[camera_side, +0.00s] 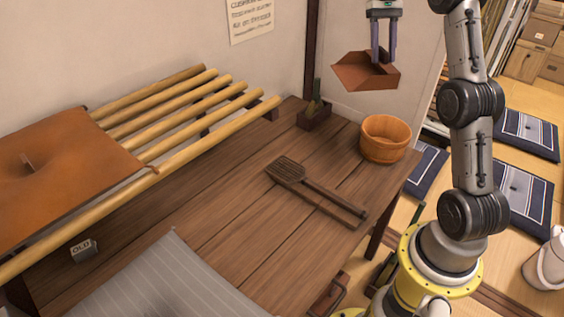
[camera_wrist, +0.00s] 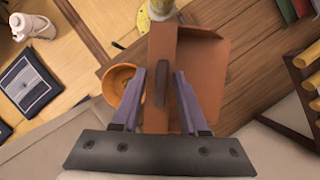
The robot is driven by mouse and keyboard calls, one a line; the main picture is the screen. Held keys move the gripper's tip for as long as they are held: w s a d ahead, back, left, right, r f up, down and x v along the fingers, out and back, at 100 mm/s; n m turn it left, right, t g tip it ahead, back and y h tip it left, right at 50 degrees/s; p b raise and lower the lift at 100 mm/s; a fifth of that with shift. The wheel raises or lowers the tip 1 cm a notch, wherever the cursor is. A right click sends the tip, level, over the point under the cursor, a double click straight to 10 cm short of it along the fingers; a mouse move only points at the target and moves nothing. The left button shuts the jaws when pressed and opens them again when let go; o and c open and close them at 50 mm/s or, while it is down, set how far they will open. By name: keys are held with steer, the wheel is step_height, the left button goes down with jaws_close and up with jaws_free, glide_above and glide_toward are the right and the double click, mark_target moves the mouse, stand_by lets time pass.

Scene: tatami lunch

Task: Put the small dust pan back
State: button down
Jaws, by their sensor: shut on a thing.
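The small dust pan (camera_side: 366,72) is reddish brown with a flared scoop. It hangs in the air above the back right of the wooden table (camera_side: 232,230), higher than the wooden tub. My gripper (camera_side: 384,56) is above it, pointing down, with its purple fingers shut on the pan's handle. In the wrist view the dust pan (camera_wrist: 205,75) fills the middle, and its dark handle (camera_wrist: 162,84) lies between the fingertips of my gripper (camera_wrist: 161,82). The pan touches nothing but the gripper.
A wooden tub (camera_side: 384,140) and a small planter (camera_side: 315,115) stand at the table's back right. A brown slatted brush-like tool (camera_side: 287,170) lies mid-table. A bamboo rack (camera_side: 190,115) with a leather sheet (camera_side: 60,175) is at left. A grey striped cloth (camera_side: 165,285) lies in front. The table's middle is mostly clear.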

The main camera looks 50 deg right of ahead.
stand_by(0.4)
steer(key=m, duration=0.2)
steer(key=shift+w+m+t+y, duration=0.3)
steer(key=shift+m+t+y, duration=0.1)
steer(key=w+a+m, duration=0.1)
steer(key=w+m, duration=0.1)
steer(key=w+a+r+m+t, duration=0.1)
steer(key=w+a, duration=0.1)
steer(key=w+a+m+t, duration=0.1)
steer(key=w+m, duration=0.1)
steer(key=shift+a+r+m+y, duration=0.2)
steer(key=shift+r+m+y, duration=0.1)
steer(key=shift+r+y, duration=0.1)
steer(key=w+a+r+m, duration=0.1)
steer(key=w+a+r, duration=0.15)
steer(key=a, duration=0.75)
steer(key=w+a+r, duration=0.1)
steer(key=w+a, duration=0.3)
steer(key=a, duration=0.7)
steer(key=w+a+r+m, duration=0.15)
steer(key=w+a, duration=0.25)
steer(key=a, duration=0.6)
steer(key=shift+n+t, duration=0.3)
steer(key=shift+n, duration=0.15)
steer(key=shift+s+a+f, duration=0.1)
steer(key=shift+f, duration=1.35)
steer(key=shift+s+a+f, duration=0.1)
steer(key=shift+f, duration=1.35)
steer(key=shift+f, duration=0.65)
